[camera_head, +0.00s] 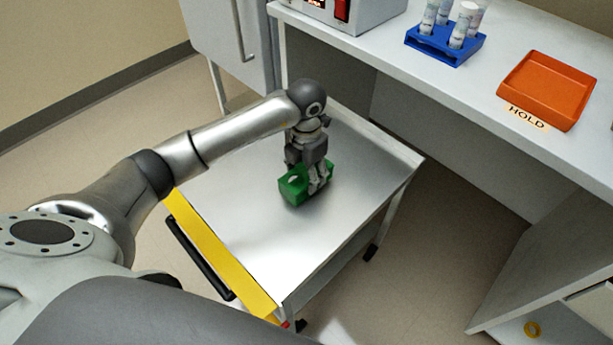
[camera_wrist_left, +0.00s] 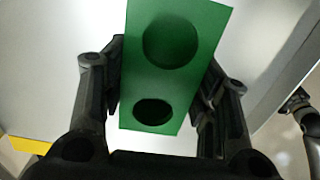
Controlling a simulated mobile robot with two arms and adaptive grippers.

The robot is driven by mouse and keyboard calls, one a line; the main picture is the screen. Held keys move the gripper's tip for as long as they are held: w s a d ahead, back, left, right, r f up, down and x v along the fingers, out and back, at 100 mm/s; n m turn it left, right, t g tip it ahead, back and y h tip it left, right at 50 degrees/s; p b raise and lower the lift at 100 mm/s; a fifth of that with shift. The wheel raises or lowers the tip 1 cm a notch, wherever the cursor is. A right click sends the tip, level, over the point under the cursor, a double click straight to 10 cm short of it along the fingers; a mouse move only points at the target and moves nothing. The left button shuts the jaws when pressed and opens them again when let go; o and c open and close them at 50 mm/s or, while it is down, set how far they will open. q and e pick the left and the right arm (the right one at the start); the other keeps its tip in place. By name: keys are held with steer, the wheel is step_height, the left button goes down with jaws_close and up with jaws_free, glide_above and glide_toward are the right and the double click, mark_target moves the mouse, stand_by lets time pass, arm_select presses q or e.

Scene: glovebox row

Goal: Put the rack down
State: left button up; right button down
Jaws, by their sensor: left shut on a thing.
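The green rack (camera_head: 292,189) is at the middle of the metal cart top (camera_head: 250,232) in the head view. My left gripper (camera_head: 316,184) points down and is shut on the rack. In the left wrist view the rack (camera_wrist_left: 152,84) sits between the two dark fingers (camera_wrist_left: 160,100), with two round holes facing the camera, both without tubes. Whether the rack's underside touches the cart top or is slightly above it, I cannot tell.
The cart has a yellow edge (camera_head: 222,254) and a black handle (camera_head: 198,257). On the white bench stand a blue rack with tubes (camera_head: 445,44), an orange tray (camera_head: 546,88) by a HOLD label (camera_head: 527,117), and a grey device (camera_head: 345,12). The cart top around the green rack is clear.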

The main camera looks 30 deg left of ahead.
arm_select(q)
steer(key=shift+d+f, duration=0.1)
steer(key=shift+f, duration=0.75)
steer(key=o, duration=1.1)
arm_select(e)
steer(key=shift+w+a+r, duration=0.1)
steer(key=shift+w+r, duration=0.3)
steer(key=shift+r, duration=0.15)
arm_select(q)
step_height(320, 180, up, 12)
steer(key=p, duration=0.1)
steer(key=shift+r, duration=0.2)
arm_select(e)
steer(key=s+f, duration=0.2)
steer(key=s, duration=0.1)
steer(key=shift+d+f, duration=0.2)
steer(key=shift+f, duration=0.2)
